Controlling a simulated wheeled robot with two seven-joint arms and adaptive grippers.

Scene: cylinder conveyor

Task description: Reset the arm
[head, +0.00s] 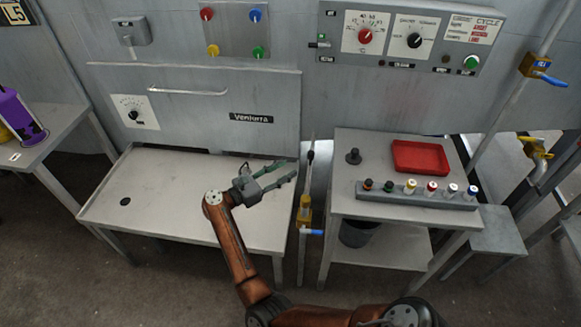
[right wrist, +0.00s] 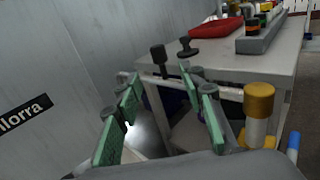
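My right arm (head: 232,240) reaches up from the bottom of the head view, bent at an orange elbow section. My right gripper (head: 291,169) is above the right part of the left metal table (head: 160,190), pointing right. Its fingers are apart with nothing between them. The right wrist view shows the two green-padded fingers (right wrist: 160,98) spread, with the other table behind them. My left arm and gripper are not in view.
A lever with a yellow body (head: 305,212) and blue handle stands close right of the gripper. The right table (head: 340,200) bears a red tray (head: 420,157), a black knob (head: 353,156) and a grey rack (head: 420,198) of coloured-top cylinders. A control panel (head: 410,35) is behind.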

